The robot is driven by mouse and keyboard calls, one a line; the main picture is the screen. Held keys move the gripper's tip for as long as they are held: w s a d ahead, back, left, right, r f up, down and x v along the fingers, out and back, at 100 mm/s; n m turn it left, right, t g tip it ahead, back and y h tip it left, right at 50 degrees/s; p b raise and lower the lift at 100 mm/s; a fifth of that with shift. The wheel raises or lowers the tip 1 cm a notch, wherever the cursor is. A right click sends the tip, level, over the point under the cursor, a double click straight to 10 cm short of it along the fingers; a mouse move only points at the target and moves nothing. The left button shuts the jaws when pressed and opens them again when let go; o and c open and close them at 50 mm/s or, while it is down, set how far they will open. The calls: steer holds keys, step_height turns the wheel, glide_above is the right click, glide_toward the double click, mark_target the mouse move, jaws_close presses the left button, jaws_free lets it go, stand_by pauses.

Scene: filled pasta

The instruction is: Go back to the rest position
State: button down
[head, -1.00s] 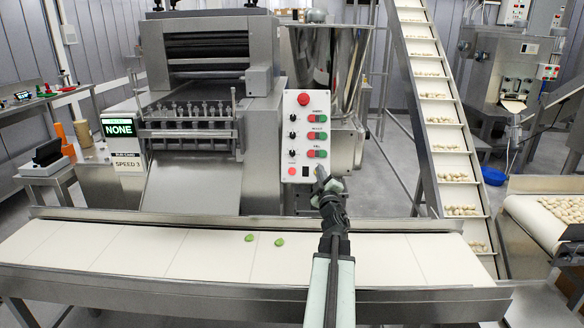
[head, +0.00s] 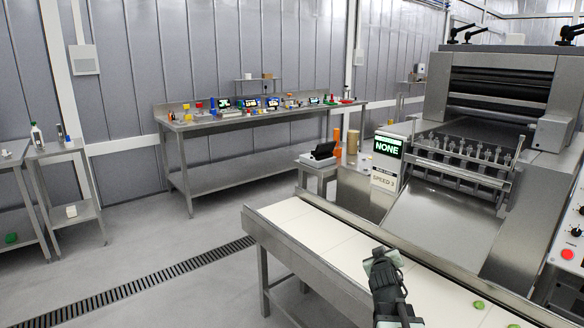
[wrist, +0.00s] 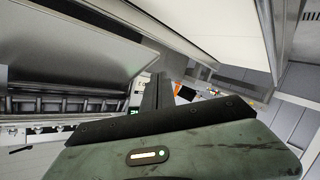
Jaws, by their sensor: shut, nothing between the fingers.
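My gripper (head: 381,258) is at the lower middle of the head view, raised in front of the white conveyor belt (head: 345,246). It is shut and holds nothing. In the wrist view the dark gripper fingers (wrist: 157,92) point away from the camera past the green-grey housing, with nothing between them. A green pasta piece (head: 479,304) lies on the belt to the right of the gripper. Another green piece (head: 514,326) shows at the bottom edge of the head view.
The pasta machine (head: 450,200) stands behind the belt at right, with a screen (head: 388,147) reading NONE. A long steel bench (head: 240,121) with small items stands along the back wall. A small side table (head: 62,150) is at left. The floor (head: 150,230) with a drain grate (head: 130,288) is open.

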steer(key=a+f, duration=0.1)
steer(key=a, duration=0.1)
steer(key=s+a+f+g, duration=0.1)
steer(key=a+f, duration=0.1)
steer(key=s+a+f+g+y, duration=0.1)
steer(key=a+f, duration=0.1)
steer(key=a, duration=0.1)
steer(key=shift+m, duration=0.3)
steer(key=s+a+f+m+g+y, duration=0.1)
steer(key=s+a+f+g, duration=0.25)
steer(key=s, duration=0.35)
steer(key=s+a+f+g+y, duration=0.2)
steer(key=s+a+f+g, duration=0.15)
steer(key=s, duration=0.35)
steer(key=s+a+f+m+g+y, duration=0.1)
steer(key=s+a+f+g, duration=0.2)
steer(key=s+f+g, duration=0.3)
step_height(320, 180, up, 20)
steer(key=t+p, duration=0.1)
steer(key=p, duration=1.7)
steer(key=shift+s+p, duration=0.35)
steer(key=shift+f, duration=0.1)
